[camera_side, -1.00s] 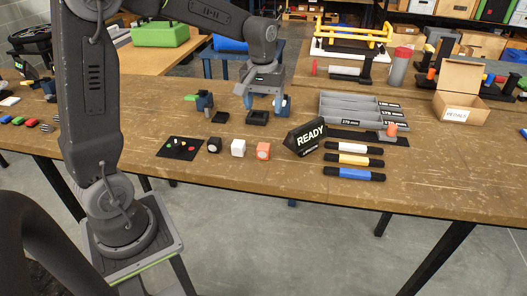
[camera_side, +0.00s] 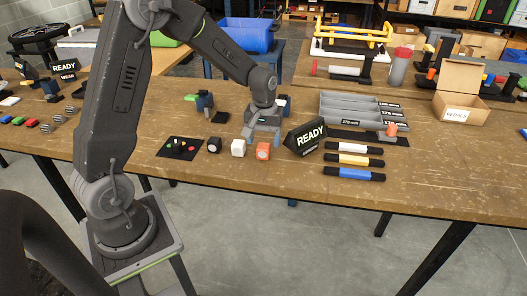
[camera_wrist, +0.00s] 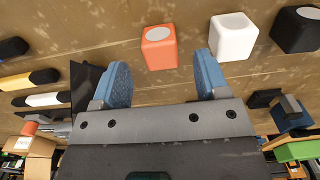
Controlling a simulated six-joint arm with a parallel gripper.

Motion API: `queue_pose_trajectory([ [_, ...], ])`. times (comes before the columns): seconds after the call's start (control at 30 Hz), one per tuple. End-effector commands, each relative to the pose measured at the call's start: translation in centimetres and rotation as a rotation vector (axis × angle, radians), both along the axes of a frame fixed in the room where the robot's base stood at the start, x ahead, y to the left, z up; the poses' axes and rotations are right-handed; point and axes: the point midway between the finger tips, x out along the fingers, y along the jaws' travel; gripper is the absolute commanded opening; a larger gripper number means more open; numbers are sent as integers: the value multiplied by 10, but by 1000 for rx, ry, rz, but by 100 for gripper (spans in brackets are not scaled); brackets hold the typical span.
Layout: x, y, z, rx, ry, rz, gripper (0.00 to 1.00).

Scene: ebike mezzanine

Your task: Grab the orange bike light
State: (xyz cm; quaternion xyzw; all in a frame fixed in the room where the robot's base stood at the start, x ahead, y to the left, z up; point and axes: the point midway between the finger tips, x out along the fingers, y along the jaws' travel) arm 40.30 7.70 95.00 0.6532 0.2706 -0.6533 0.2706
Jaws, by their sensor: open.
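The orange bike light (camera_side: 263,151) is a small orange cube with a pale round lens, standing on the wooden workbench between the white light (camera_side: 238,148) and the black READY sign (camera_side: 304,137). My gripper (camera_side: 263,139) is open and empty, low and just behind the orange light in the side view. In the wrist view the orange light (camera_wrist: 159,47) lies ahead of the blue fingertips (camera_wrist: 162,75), roughly centred between them and clear of both. The white light (camera_wrist: 233,37) is just beyond the right-hand finger.
A black light (camera_side: 214,145) stands left of the white one, beside a dark mat with small coloured parts (camera_side: 180,149). Several coloured tubes (camera_side: 354,160) lie to the right, near grey trays (camera_side: 360,107). The bench front is clear before the orange light.

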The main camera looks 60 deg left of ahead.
Motion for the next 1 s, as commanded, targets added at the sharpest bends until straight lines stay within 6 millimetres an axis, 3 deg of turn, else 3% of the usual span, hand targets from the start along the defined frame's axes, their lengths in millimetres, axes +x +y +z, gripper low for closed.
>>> queue_pose_trajectory([
  [0.2, -1, 1, -28, -1, 2, 0, 68],
  [0.47, -1, 1, -31, 0, 0, 0, 68],
  [1.0, 0, 1, -31, 0, 0, 0, 18],
])
